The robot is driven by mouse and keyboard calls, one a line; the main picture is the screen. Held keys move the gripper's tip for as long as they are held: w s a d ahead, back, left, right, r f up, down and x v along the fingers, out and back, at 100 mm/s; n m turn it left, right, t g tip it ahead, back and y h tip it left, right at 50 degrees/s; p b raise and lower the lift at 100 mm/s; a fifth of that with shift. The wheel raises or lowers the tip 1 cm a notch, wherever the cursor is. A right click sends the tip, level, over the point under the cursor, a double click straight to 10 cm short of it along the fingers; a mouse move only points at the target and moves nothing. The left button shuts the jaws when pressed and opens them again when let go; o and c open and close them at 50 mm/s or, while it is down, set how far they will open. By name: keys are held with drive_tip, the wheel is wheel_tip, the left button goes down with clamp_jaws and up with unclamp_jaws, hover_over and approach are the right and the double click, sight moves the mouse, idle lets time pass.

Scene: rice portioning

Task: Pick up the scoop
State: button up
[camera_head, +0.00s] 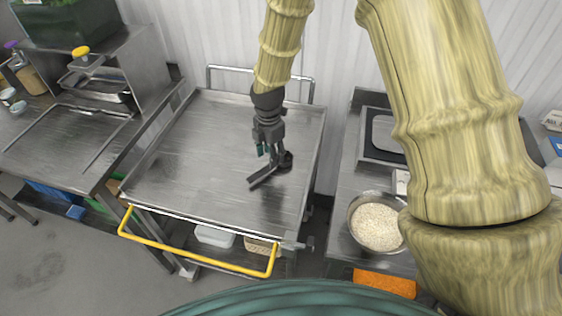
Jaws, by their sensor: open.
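A metal bowl of rice (376,226) stands on the right-hand counter, near a dark flat device (384,138). A yellow handle (195,246) runs along the cart's front. A metal worktable (55,140) stands at the left. Most of the cart top is clear.

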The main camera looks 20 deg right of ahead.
sight(289, 156)
drive_tip(key=shift+f+p, duration=1.3)
drive_tip(key=shift+f, duration=1.3)
clamp_jaws()
